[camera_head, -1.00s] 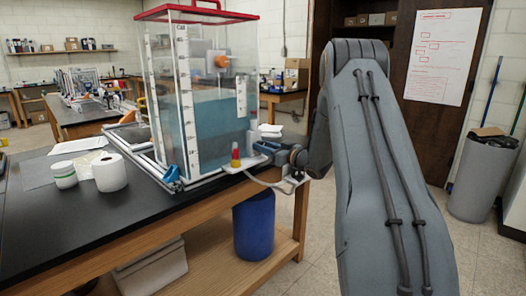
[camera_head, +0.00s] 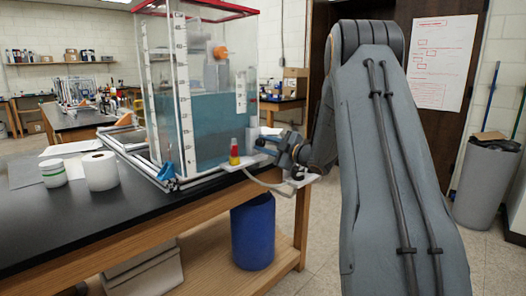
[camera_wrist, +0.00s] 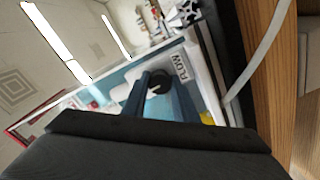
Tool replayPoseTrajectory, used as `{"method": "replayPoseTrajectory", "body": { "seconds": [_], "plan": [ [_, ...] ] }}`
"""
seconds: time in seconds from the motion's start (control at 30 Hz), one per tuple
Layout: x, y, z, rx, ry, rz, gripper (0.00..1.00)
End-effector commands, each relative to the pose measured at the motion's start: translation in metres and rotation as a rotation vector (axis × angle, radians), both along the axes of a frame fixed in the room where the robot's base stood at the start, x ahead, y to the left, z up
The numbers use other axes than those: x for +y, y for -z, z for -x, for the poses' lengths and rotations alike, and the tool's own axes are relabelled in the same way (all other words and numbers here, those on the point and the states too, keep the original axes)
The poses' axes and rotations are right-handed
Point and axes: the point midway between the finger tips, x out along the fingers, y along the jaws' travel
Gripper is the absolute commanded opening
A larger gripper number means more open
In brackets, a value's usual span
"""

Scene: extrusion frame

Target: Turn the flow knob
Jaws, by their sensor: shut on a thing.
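The flow knob (camera_wrist: 160,82) is a dark round knob beside a white label reading FLOW (camera_wrist: 182,67) in the wrist view. My gripper (camera_wrist: 161,86) has its two blue fingers on either side of the knob and is shut on it. In the head view my gripper (camera_head: 268,142) is at the lower right of the clear water tank (camera_head: 210,110), and the knob is hidden behind the fingers there. A red and yellow piece (camera_head: 234,152) stands just left of my gripper on a white mount.
The tank stands on a black bench top (camera_head: 120,215). A pale hose (camera_head: 262,184) loops below my gripper near the bench edge. A blue drum (camera_head: 253,232) is under the bench, and a grey bin (camera_head: 485,180) is at the right.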

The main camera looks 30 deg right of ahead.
Motion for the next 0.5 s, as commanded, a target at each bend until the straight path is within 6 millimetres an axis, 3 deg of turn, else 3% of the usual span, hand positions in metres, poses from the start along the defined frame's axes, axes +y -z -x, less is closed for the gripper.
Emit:
{"method": "replayPoseTrajectory", "body": {
  "seconds": [0.5],
  "plan": [
    [-0.0009, 0.0031, -0.0003, -0.154, 0.001, 0.424, 0.04]
  ]
}}
